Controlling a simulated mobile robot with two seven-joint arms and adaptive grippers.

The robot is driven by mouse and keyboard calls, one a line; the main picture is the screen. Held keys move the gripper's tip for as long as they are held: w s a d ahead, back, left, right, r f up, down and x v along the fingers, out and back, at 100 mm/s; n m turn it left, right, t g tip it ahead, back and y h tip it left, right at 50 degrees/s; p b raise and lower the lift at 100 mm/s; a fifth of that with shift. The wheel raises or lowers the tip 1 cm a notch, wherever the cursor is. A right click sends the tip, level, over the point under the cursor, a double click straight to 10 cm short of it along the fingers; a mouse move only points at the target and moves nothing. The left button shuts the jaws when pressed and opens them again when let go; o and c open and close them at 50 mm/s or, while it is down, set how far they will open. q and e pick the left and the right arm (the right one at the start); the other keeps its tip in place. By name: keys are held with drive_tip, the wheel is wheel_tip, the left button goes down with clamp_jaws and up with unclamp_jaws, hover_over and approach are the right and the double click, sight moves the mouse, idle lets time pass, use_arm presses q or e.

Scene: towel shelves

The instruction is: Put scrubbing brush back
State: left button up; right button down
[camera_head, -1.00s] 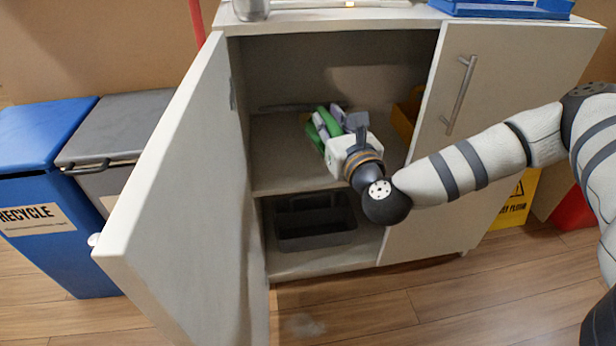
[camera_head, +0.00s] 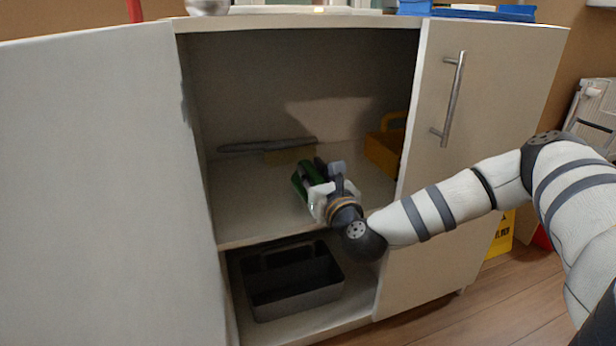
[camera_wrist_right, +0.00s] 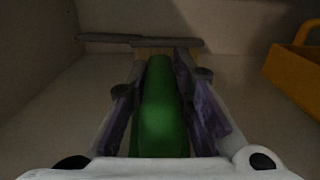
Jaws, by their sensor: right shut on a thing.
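The green scrubbing brush (camera_head: 303,184) is inside the open cabinet, over the upper shelf (camera_head: 250,215). My right gripper (camera_head: 324,180) is shut on it. In the right wrist view the brush (camera_wrist_right: 160,110) lies lengthwise between the two purple-padded fingers of the gripper (camera_wrist_right: 166,100) and points to the back of the shelf. I cannot tell whether it touches the shelf. My left gripper is out of view.
A long grey item (camera_head: 265,146) with a tan patch beside it lies at the back of the upper shelf. A yellow caddy (camera_head: 385,150) stands at right. A grey caddy (camera_head: 295,297) is below.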

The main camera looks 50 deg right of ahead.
drive_tip(key=shift+f, duration=0.15)
drive_tip(key=c, duration=1.4)
unclamp_jaws()
drive_tip(key=shift+s+a+r, duration=0.15)
drive_tip(key=shift+s+r, duration=0.1)
drive_tip(key=shift+r, duration=0.1)
drive_tip(key=p+v, duration=0.2)
drive_tip(key=v, duration=0.9)
drive_tip(key=shift+s+f, duration=0.1)
drive_tip(key=shift+s, duration=0.1)
